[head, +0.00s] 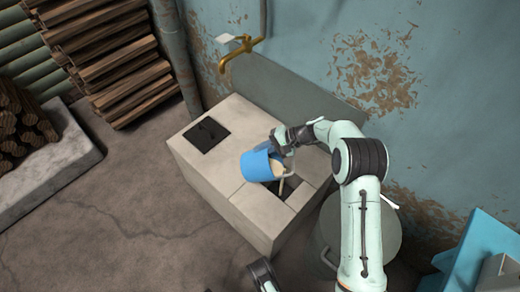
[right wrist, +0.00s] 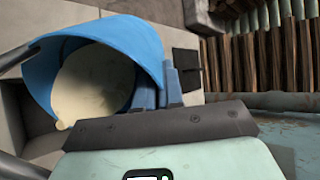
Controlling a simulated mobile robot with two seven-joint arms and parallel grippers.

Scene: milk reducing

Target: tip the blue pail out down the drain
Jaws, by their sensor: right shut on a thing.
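The blue pail (head: 256,165) is held over the pale stone block, tilted with its mouth toward the lower right. Cream-coloured milk shows at its mouth, and a thin pale stream runs down toward the dark drain opening (head: 290,190) in the block's top. My right gripper (head: 281,141) is shut on the pail at its upper side. In the right wrist view the pail (right wrist: 135,42) shows its inside, with cream milk (right wrist: 95,82) reaching the lip at lower left. The gripper's blue-grey fingers (right wrist: 158,88) are at the pail's wall.
The stone block (head: 235,180) has a dark square plate (head: 207,134) on top. A brass tap (head: 240,50) is on the peeling blue wall behind. A grey-green barrel (head: 385,235) stands to the right, and stacked logs (head: 110,60) lie at upper left.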

